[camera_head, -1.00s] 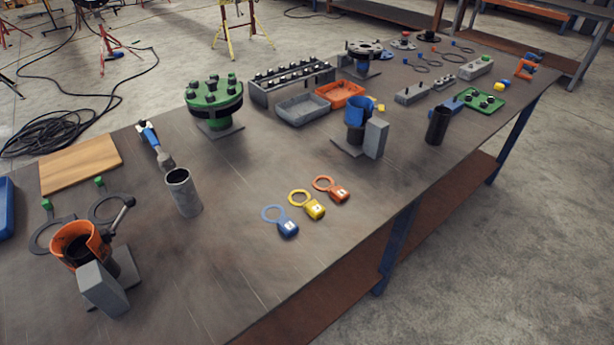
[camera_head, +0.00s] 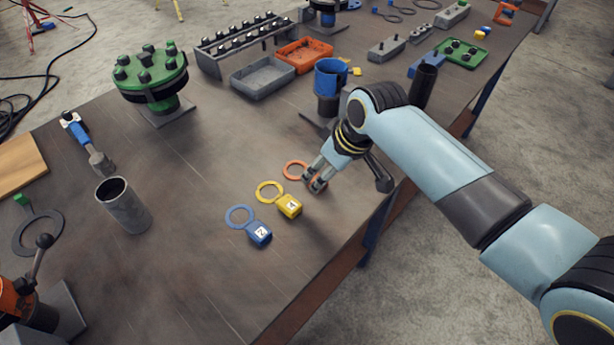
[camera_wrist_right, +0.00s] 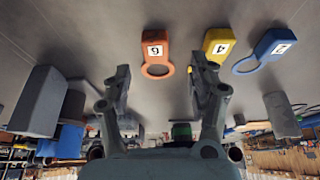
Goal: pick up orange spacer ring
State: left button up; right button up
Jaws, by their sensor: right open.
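The orange spacer ring (camera_head: 293,170) lies flat on the table, its tag end mostly hidden behind my right gripper (camera_head: 317,178) in the head view. In the right wrist view the orange ring (camera_wrist_right: 156,48) shows its whole tag, marked 6, between the two spread fingers. My right gripper (camera_wrist_right: 160,75) is open and empty, with a finger to either side of the ring. I cannot tell how far above the table the fingertips are. My left gripper is not in view.
The yellow ring (camera_head: 289,206) and blue ring (camera_head: 259,234) lie close by, left of the orange one; in the wrist view the yellow tag (camera_wrist_right: 217,43) is near one finger. A blue-collared post (camera_head: 331,80) stands behind.

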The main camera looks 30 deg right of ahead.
aim_at(316, 179)
jog(key=shift+w+d+f, duration=0.1)
jog(key=shift+w+f, duration=0.2)
jog(key=shift+f, duration=0.25)
jog(key=x, duration=0.4)
jog(key=shift+w+f, duration=0.15)
jog(key=shift+w, duration=0.2)
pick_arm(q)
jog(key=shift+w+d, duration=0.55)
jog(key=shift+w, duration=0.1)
pick_arm(e)
jog(key=shift+c, duration=0.8)
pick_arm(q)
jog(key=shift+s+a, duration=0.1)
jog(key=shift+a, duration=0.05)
pick_arm(e)
grip_shut()
